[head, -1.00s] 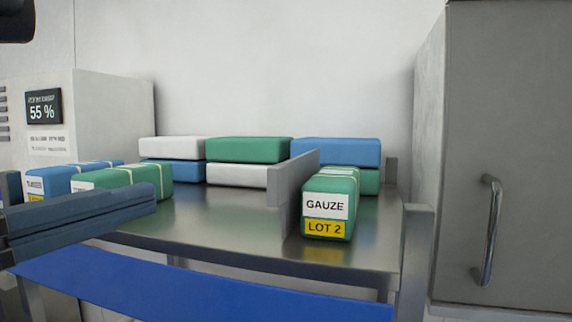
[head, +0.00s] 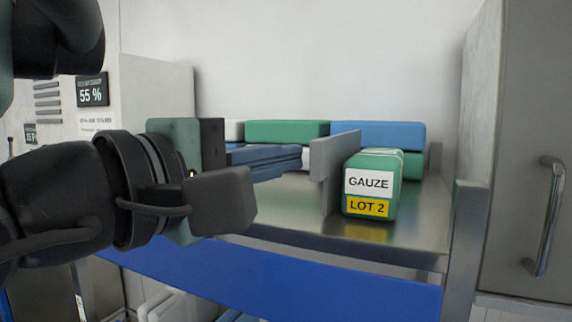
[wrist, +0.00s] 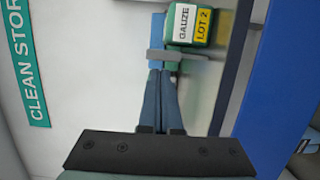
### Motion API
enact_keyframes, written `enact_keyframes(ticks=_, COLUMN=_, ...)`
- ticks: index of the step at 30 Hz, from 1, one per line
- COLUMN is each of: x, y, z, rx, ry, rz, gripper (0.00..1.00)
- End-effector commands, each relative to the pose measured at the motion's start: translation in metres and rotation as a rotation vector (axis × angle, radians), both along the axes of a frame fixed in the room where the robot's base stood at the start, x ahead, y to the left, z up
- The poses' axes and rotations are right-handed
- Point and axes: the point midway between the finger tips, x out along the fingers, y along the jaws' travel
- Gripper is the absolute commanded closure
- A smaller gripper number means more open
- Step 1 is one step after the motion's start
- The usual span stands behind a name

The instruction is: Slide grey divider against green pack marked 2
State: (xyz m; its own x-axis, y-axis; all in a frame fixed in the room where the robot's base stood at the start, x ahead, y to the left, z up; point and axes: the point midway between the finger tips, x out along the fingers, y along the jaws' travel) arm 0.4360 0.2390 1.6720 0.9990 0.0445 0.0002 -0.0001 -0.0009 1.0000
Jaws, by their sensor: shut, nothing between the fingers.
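The grey divider (head: 333,160) stands upright on the metal shelf, just left of the green pack (head: 372,180) labelled GAUZE, LOT 2. A narrow gap shows between them in the head view. In the wrist view the divider (wrist: 180,55) crosses beyond my fingertips, with the green pack (wrist: 190,30) just past it. My gripper (head: 300,158) is shut and empty, its blue-grey fingers pointing at the divider's left side. The fingertips also show in the wrist view (wrist: 160,74), very close to the divider; I cannot tell whether they touch it.
Stacked green (head: 287,132) and blue (head: 378,135) packs stand at the back of the shelf (head: 290,200). A grey cabinet (head: 525,130) with a handle is at the right. A low post (head: 468,235) bounds the shelf's right end. My arm covers the shelf's left part.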

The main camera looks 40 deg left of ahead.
Motion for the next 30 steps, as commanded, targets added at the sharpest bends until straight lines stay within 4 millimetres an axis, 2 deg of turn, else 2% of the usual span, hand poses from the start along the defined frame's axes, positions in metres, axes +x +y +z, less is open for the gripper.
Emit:
enact_keyframes(ticks=14, x=0.001, y=-0.006, z=0.000, rx=0.000, ry=-0.001, rz=-0.001, gripper=1.00)
enact_keyframes(ticks=21, x=0.005, y=-0.017, z=0.000, rx=-0.002, ry=0.000, rz=-0.004, gripper=1.00)
enact_keyframes(ticks=30, x=0.005, y=-0.017, z=0.000, rx=-0.001, ry=0.000, rz=0.000, gripper=1.00)
